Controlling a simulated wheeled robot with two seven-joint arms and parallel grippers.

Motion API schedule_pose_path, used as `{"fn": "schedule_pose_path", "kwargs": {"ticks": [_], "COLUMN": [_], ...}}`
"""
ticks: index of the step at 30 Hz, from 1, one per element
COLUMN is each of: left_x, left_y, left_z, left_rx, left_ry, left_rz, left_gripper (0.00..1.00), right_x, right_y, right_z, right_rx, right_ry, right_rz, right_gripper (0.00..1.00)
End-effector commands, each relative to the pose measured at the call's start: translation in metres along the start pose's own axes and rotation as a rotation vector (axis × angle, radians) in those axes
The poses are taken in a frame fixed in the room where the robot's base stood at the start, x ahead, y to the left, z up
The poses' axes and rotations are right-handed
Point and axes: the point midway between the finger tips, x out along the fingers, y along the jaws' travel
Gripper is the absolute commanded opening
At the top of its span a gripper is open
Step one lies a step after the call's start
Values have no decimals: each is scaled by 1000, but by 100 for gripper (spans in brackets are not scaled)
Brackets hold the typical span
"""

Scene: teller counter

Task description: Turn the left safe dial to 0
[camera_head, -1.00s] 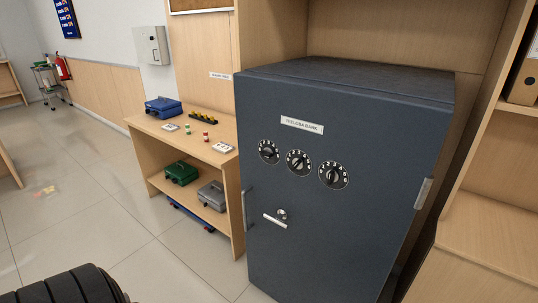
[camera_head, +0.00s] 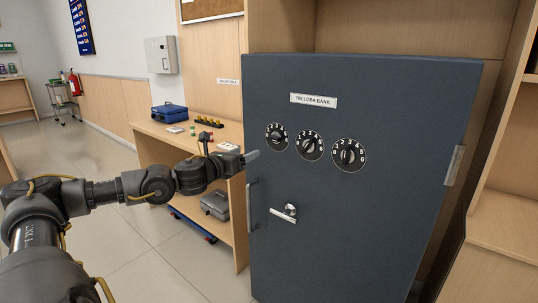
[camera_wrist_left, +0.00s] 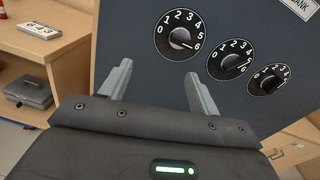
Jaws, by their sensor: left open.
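The dark blue-grey safe (camera_head: 350,220) stands in the middle of the head view, with three black dials in a row on its door. The left safe dial (camera_head: 276,137) has white numbers and a grey knob; it shows larger in the left wrist view (camera_wrist_left: 180,38), where its pointer sits near 6. The middle dial (camera_head: 310,145) and right dial (camera_head: 348,155) are beside it. My left gripper (camera_head: 252,156) is just left of the left dial, apart from it. In the left wrist view its two fingers (camera_wrist_left: 158,85) are spread and empty below the dial. My right gripper is out of view.
The safe's lever handle (camera_head: 284,215) and a vertical pull bar (camera_head: 251,205) stand out from the door. A wooden shelf table (camera_head: 160,131) with a blue cash box (camera_head: 169,113) is at left. Open floor lies farther left.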

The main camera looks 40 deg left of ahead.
Motion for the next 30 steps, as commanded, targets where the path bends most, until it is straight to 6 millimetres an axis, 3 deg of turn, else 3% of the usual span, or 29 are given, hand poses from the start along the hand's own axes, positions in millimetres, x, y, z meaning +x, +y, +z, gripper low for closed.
{"fn": "schedule_pose_path", "kwargs": {"ticks": [5, 13, 23, 30], "left_x": [-13, -12, 14, 55], "left_y": [-28, -29, -33, -34], "left_z": [18, 23, 27, 26], "left_rx": [148, 158, 148, 150], "left_ry": [-23, -28, -30, -28], "left_rz": [-48, -49, -54, -50], "left_gripper": [62, 62, 62, 62], "right_x": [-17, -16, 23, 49], "right_y": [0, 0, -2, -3], "right_z": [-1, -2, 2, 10], "right_rx": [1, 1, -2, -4], "right_ry": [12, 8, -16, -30], "right_rz": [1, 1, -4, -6], "right_gripper": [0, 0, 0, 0]}}
